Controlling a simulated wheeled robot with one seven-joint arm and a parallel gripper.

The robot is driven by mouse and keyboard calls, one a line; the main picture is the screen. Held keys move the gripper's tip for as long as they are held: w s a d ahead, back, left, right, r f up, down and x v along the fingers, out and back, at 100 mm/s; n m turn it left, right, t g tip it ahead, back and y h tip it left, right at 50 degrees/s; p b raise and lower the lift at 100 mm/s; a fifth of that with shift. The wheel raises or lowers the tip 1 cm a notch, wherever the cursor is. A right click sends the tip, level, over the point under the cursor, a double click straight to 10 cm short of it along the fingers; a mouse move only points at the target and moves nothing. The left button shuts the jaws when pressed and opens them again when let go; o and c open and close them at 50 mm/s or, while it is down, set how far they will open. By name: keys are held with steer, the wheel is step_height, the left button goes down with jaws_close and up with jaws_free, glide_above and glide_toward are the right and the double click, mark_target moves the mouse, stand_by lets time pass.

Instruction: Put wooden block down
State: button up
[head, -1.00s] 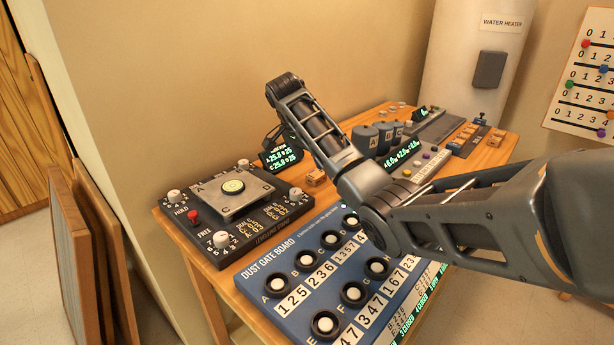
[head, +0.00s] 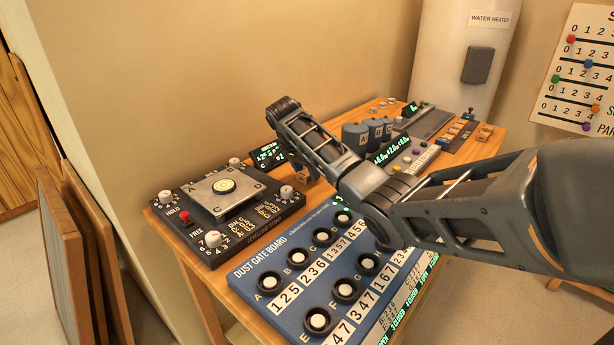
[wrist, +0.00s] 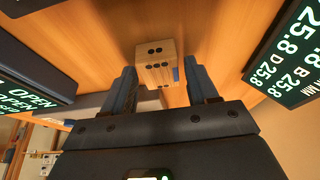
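The wooden block (wrist: 155,68) is small and pale with dark dots on its faces. In the head view my gripper (head: 300,164) is low over the table, partly hidden behind my arm. A small wooden block (head: 312,175) shows there near the table surface; its contact with the table is hidden.
The wooden table (head: 222,282) holds a dark levelling device (head: 222,222) at left and the blue dust gate board (head: 262,268) in front. A lit display (head: 268,155) stands just left of my gripper. Dark canisters (head: 355,138) and a console (head: 412,155) stand to the right.

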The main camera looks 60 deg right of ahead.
steer(key=c, duration=0.9)
